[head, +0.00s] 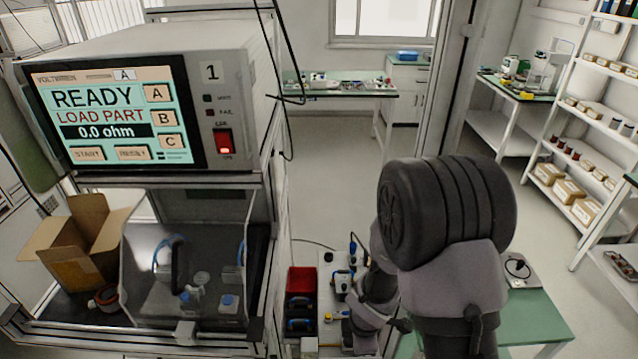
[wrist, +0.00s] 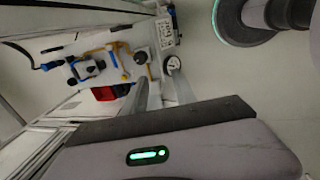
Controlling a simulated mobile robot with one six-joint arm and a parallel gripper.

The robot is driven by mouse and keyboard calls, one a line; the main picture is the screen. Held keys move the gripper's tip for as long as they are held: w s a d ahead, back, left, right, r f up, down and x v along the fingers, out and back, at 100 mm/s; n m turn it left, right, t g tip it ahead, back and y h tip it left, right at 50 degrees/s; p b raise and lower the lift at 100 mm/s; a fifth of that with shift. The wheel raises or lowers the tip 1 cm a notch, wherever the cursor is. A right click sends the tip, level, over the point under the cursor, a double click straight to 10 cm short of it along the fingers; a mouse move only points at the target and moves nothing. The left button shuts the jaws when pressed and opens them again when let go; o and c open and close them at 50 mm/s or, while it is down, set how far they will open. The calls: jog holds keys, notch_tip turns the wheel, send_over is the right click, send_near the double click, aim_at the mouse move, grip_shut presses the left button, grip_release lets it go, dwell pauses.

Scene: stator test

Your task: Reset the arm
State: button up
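My arm rises at the right of the head view, with a large dark joint (head: 445,210) in front and smaller links below it. My gripper (wrist: 158,78) shows in the wrist view as two grey fingers above its body, which bears a lit green light. The fingers stand apart with a gap between them and nothing visible in it, so it looks open and empty. In the head view I cannot make out the fingers. Beyond the fingers, the wrist view shows a white work surface with a red bin (wrist: 103,93) and several small tools.
A tester (head: 115,112) reads READY, LOAD PART, 0.0 ohm; below it is a clear-covered chamber (head: 190,275). A red bin (head: 301,280) and green table (head: 530,320) are near my arm. Floor behind is clear.

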jog(key=s+d+r+m+t+h+b, duration=0.1)
jog(key=d+r+m+b, duration=0.1)
jog(key=r+m+b, duration=0.3)
jog(key=s+d+r+m+t+b, duration=0.1)
jog(key=s+d+r+m+b, duration=0.15)
jog(key=r+m, duration=0.45)
jog(key=s+a+r+m+y+b, duration=0.1)
jog(key=s+a+r+m+b, duration=0.1)
jog(key=s+m, duration=0.3)
jog(key=s+a+r+m+t+y+b, duration=0.1)
jog(key=s+a+r+m+y+b, duration=0.1)
jog(key=s+m+b, duration=0.3)
jog(key=s+r, duration=0.1)
jog(key=s, duration=0.2)
jog(key=shift+r+m+t, duration=0.3)
jog(key=shift+r, duration=0.1)
jog(key=shift+s, duration=0.1)
jog(key=shift+c, duration=0.4)
